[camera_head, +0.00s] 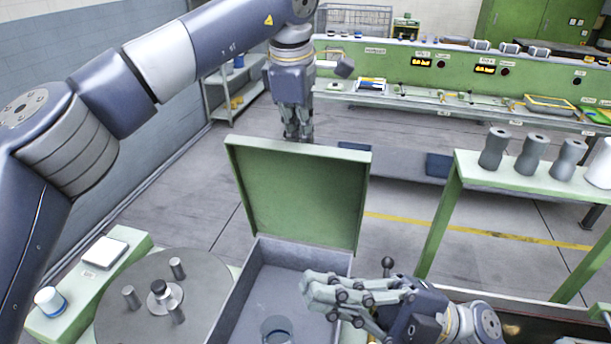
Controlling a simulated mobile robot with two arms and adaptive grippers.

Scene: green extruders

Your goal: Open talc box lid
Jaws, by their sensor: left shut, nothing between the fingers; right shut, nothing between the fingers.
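The talc box (258,292) is a grey open-topped box at the bottom middle of the head view. Its green lid (300,192) stands raised at the back, tilted upright, so the inside shows. A clear round container (277,328) is inside the box near the front. My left gripper (299,136) is shut and empty, pointing down just behind the lid's top edge; I cannot tell if it touches the lid. My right gripper (306,286) is shut and empty, lying sideways over the right side of the box and hiding part of it.
A round grey plate (205,288) with several pegs is left of the box. A green ledge (92,287) holds a white-topped jar (50,300) and a scale (105,252). A green shelf (500,178) with several grey rollers stands right. A long green workbench (455,75) is behind.

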